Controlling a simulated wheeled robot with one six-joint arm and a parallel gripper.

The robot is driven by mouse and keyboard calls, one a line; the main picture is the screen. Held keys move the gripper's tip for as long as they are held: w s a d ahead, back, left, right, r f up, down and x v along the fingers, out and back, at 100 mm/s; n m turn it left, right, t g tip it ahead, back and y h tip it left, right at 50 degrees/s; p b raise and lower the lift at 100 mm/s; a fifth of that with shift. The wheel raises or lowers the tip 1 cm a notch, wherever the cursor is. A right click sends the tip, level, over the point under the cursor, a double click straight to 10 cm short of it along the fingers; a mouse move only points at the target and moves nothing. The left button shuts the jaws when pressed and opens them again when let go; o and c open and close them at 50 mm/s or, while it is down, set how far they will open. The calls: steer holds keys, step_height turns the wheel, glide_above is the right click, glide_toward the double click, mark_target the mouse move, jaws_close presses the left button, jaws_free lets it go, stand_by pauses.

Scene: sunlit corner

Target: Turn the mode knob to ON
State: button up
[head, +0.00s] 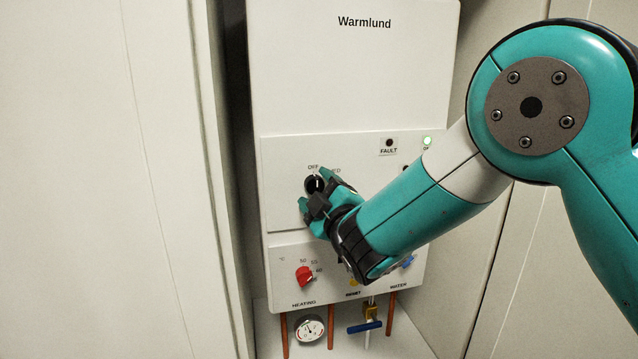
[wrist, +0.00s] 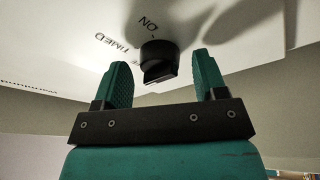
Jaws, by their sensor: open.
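The black mode knob (head: 312,184) sits on the front panel of the white Warmlund boiler (head: 350,70), below the OFF label. My gripper (head: 318,191) is at the knob and partly covers it and the TIMED label. In the wrist view the knob (wrist: 159,60) stands between the two green fingertips of my gripper (wrist: 162,68). The fingers are open, with a gap on each side of the knob. The ON and TIMED labels (wrist: 125,33) are readable beyond it. I cannot tell for sure which label the knob points to.
A red heating knob (head: 304,276), a yellow reset button (head: 354,283) and a blue water knob (head: 408,262) are lower on the panel. A gauge (head: 310,329), copper pipes and a blue-handled valve (head: 365,327) hang beneath. A green lamp (head: 427,141) glows; the FAULT lamp (head: 389,143) is dark.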

steer(key=c, duration=0.9)
steer(key=shift+f, duration=0.1)
steer(key=shift+f+b, duration=0.15)
steer(key=shift+b, duration=0.75)
